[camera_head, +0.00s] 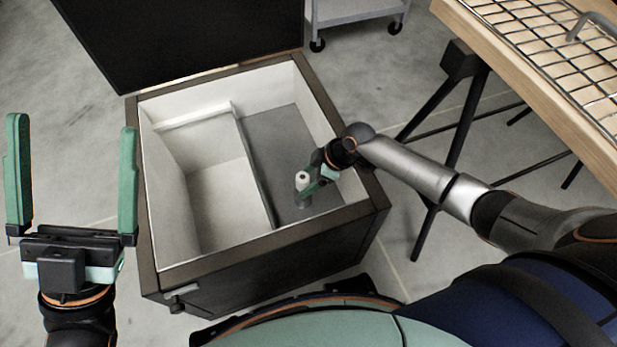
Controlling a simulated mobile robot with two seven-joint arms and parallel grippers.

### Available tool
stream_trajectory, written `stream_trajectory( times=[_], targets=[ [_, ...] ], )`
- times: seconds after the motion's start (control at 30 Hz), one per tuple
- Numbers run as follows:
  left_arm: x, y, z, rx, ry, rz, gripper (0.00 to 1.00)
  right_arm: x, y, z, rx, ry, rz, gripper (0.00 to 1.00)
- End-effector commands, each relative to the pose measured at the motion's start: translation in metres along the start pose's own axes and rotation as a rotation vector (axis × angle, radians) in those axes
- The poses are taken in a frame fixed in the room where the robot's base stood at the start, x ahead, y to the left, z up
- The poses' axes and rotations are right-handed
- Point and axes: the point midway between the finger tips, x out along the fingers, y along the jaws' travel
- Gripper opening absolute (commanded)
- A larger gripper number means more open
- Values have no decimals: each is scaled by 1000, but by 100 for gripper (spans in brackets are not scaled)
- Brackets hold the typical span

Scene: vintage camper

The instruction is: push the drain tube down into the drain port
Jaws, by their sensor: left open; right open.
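The drain tube (303,181) is a short pale cylinder with a dark hole in its top. It stands upright in the right, grey-floored compartment of the open chest (146,230). The drain port is not distinguishable; the tube's foot meets a grey area on the compartment floor. My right gripper (311,187) reaches into that compartment from the right, with its green fingers beside the tube. It is open; whether a finger touches the tube cannot be told. My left gripper (72,180) is open and empty, fingers pointing up, left of the chest.
The chest's dark lid (185,40) stands open at the back. A divider (254,165) splits the inside; the left, white compartment is empty. A wooden table with a wire rack (545,50) stands at the right. A grey cart (350,10) is behind. Floor is clear at the left.

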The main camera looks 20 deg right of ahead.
Motion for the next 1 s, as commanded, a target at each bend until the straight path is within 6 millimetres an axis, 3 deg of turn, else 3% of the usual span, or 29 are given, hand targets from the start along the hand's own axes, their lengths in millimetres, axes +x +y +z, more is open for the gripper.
stream_trajectory(
  times=[0.23,0.5,0.67,1.0],
  targets=[
    [0,2,2,-36,-11,1,100,0,0,0,0,0,0,78],
    [20,-8,-18,-8,-1,4,100,-52,0,-1,0,-1,1,78],
    [25,-11,-24,11,6,3,100,-70,0,-1,0,-1,1,78],
    [23,-13,-22,19,-3,-4,100,-75,0,0,0,2,2,78]
  ],
)
